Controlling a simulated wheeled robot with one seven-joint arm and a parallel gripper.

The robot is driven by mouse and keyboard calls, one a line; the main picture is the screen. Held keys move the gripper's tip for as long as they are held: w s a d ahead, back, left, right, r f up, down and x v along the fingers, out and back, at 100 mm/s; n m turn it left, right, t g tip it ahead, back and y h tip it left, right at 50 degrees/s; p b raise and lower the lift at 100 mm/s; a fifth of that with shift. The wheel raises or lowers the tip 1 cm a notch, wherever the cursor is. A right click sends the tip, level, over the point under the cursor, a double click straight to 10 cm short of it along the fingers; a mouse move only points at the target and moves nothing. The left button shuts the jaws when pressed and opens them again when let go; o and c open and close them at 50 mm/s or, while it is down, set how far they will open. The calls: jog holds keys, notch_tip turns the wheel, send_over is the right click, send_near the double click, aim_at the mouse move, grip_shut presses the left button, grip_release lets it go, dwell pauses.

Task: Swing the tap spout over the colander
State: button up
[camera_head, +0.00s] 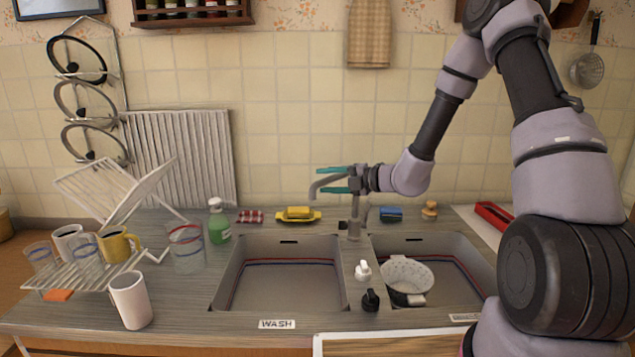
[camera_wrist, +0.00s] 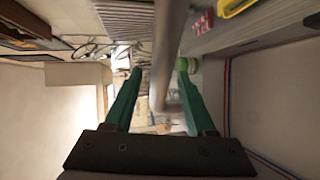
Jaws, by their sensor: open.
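The grey metal tap (camera_head: 354,229) stands behind the divider between two sink basins. Its spout (camera_head: 314,190) points left, toward the left basin, and curves down at its end. The white speckled colander (camera_head: 408,270) sits in the right basin, near its left side. My gripper (camera_head: 330,179), with teal fingers, reaches in from the right at spout height. It is open, one finger above and one below the spout in the head view. In the wrist view the spout (camera_wrist: 170,45) runs between the fingers of my gripper (camera_wrist: 159,69); I cannot tell whether they touch it.
The left basin (camera_head: 280,290) is empty, with a WASH label in front. White and black knobs (camera_head: 363,270) stand on the divider. A green bottle (camera_head: 219,222), yellow sponge dish (camera_head: 298,214) and blue sponge (camera_head: 391,214) line the back. A dish rack (camera_head: 85,277) with cups is left.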

jog(key=shift+x, duration=1.55)
jog(key=shift+c, duration=0.3)
grip_shut()
